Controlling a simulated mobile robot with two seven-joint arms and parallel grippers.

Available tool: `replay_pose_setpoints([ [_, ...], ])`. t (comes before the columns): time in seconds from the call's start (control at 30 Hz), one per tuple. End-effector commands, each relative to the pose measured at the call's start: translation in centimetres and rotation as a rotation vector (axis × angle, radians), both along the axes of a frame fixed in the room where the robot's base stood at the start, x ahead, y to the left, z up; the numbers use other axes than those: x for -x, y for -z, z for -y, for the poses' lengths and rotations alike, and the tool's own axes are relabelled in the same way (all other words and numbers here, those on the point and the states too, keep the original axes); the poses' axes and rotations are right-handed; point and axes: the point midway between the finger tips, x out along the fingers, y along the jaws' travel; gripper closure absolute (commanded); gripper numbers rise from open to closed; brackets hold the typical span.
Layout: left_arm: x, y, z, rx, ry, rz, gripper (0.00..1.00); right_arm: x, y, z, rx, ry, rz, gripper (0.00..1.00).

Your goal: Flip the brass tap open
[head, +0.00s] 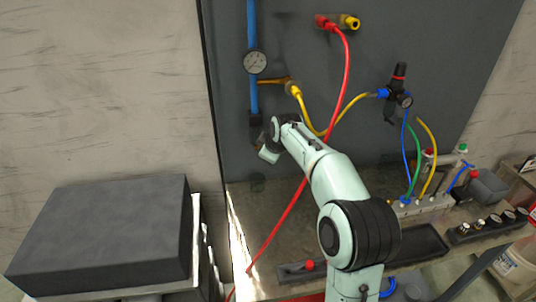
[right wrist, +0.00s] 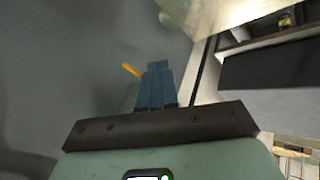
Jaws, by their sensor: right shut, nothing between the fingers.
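A brass-coloured branch, apparently the brass tap (head: 273,81), sticks out to the right of the vertical blue pipe (head: 253,98) on the grey panel. A yellow fitting and yellow hose (head: 308,119) join its right end. Its lever position is too small to tell. My right gripper (head: 257,143) is below the tap, near the pipe's lower end; its fingers are hardly visible there. In the right wrist view my right gripper (right wrist: 158,72) has its blue fingers shut together and empty. A small yellow piece (right wrist: 131,70) shows just left of the fingertips; I cannot tell whether it is the tap. My left gripper is out of view.
A round gauge (head: 255,62) sits on the pipe above the tap. A red hose (head: 345,75) hangs from the top fitting and passes my right arm. A black regulator (head: 398,80) is at right. A dark box (head: 100,235) stands at lower left.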

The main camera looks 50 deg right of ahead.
Motion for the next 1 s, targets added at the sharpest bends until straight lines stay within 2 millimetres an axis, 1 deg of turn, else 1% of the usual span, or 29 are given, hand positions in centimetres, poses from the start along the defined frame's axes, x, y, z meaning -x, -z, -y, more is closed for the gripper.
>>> replay_pose_setpoints([
  [0.03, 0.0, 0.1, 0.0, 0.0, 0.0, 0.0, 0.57, 1.0, -1.7, 0.1, 0.005, 0.005, 0.015, 1.0],
  [0.1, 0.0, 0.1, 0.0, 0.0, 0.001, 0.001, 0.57, 2.0, -3.0, 0.0, 0.005, 0.004, 0.013, 1.0],
  [0.3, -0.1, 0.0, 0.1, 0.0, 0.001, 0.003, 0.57, 4.3, -6.0, -0.2, 0.005, 0.004, 0.01, 1.0],
  [0.4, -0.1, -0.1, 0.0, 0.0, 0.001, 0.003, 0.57, 5.0, -6.9, -0.3, 0.004, 0.004, 0.008, 1.0],
  [0.6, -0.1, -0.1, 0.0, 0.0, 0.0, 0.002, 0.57, 5.6, -7.5, -0.3, 0.003, 0.004, 0.005, 1.0],
  [1.0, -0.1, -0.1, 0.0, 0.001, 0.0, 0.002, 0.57, 5.5, -7.5, -0.3, 0.003, 0.004, 0.005, 1.0],
])
